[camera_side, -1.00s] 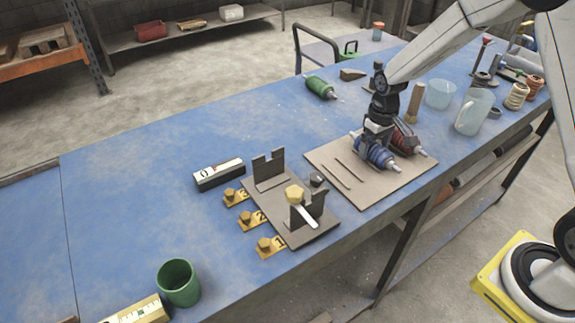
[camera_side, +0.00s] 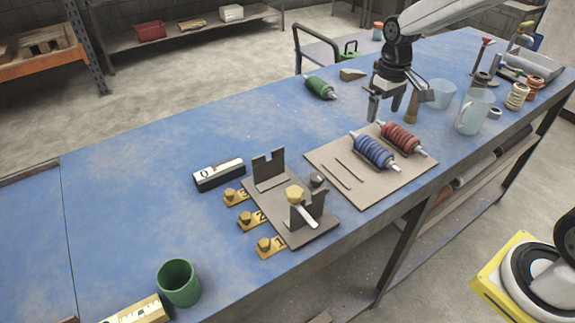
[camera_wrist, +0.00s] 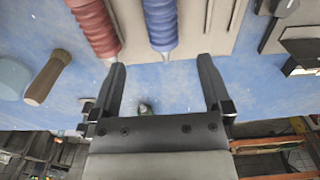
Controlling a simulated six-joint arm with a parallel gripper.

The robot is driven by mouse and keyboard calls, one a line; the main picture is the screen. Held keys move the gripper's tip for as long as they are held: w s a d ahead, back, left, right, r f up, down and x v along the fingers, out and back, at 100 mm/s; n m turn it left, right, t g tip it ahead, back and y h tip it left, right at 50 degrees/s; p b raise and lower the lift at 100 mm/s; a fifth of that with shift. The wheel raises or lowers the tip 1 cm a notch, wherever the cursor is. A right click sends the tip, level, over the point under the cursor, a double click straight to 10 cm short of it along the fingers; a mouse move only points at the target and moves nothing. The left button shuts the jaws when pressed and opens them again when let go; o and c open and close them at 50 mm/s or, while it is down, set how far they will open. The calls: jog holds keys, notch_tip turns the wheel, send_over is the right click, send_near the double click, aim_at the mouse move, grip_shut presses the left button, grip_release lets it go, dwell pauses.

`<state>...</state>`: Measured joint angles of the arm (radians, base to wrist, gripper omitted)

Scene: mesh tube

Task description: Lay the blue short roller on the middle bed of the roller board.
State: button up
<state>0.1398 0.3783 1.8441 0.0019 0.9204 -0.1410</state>
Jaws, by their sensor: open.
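The blue roller (camera_side: 373,151) lies on the brown roller board (camera_side: 318,157), between the red roller (camera_side: 400,138) on its right and two thin dark strips on its left. The strips' stretch of board is empty. My gripper (camera_side: 393,113) is open and empty, raised behind the rollers and apart from them. In the wrist view, my open fingers (camera_wrist: 160,65) stand either side of the line of the blue roller (camera_wrist: 160,22), with its pale end in view. The red roller (camera_wrist: 93,25) is left of it. The blue roller's far end is cut off there.
A green roller (camera_side: 320,87) lies on the blue table behind the board. A fixture with upright notched plates (camera_side: 268,168) stands left of the board. A clear jug (camera_side: 474,111), a clear bowl (camera_side: 440,94) and a wooden-handled tool (camera_side: 412,104) stand at the right. The table's left middle is clear.

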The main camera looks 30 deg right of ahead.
dwell(0.5)
jog(key=s+a+f+t, duration=0.1)
jog(key=s+a+f, duration=0.1)
jog(key=s, duration=0.5)
jog(key=s+a+f+t, duration=0.1)
jog(key=s+a+f, duration=0.1)
jog(key=s+a, duration=0.2)
jog(key=s, duration=0.3)
jog(key=shift+s+f+t, duration=0.3)
jog(key=shift+s+f, duration=0.1)
dwell(0.5)
